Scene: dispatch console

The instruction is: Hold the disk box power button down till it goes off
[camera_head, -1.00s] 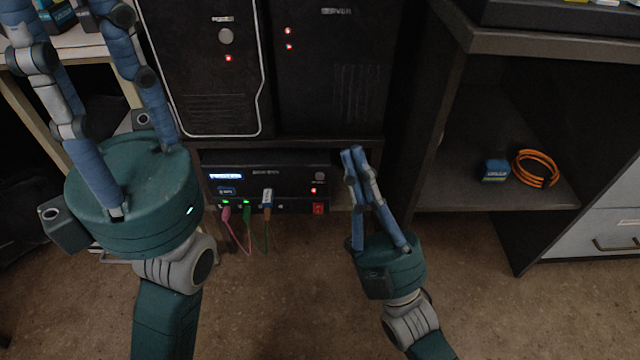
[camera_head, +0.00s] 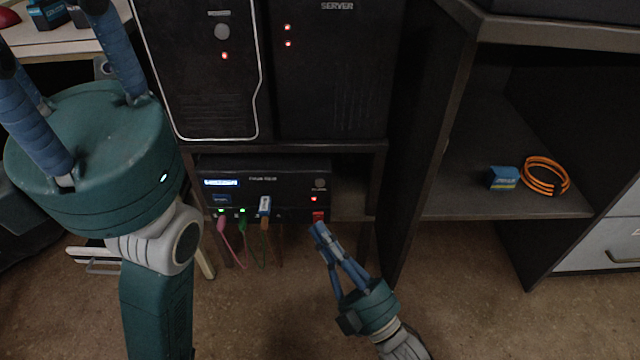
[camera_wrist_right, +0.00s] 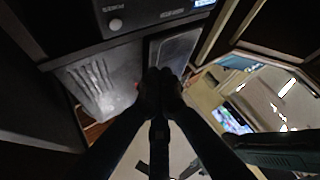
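The disk box (camera_head: 262,183) is a black unit with a lit blue display, on the low shelf under the two towers. Its round grey button (camera_head: 320,184) is at the right of its front, above a lit red light (camera_head: 313,199). The button also shows in the right wrist view (camera_wrist_right: 115,24), where the box appears upside down. My right gripper (camera_head: 318,230) has its fingers together and empty. Its tips appear just below the red switch, lower than the button and apart from it. My left gripper (camera_head: 48,28) is spread open at the left, its tips partly out of frame.
A red switch (camera_head: 318,215) and several plugs with pink, green and brown cables (camera_head: 264,207) sit below the disk box front. A server tower (camera_head: 333,80) and another tower (camera_head: 205,90) stand above. An orange cable coil (camera_head: 545,176) and blue box (camera_head: 503,178) lie on the right shelf.

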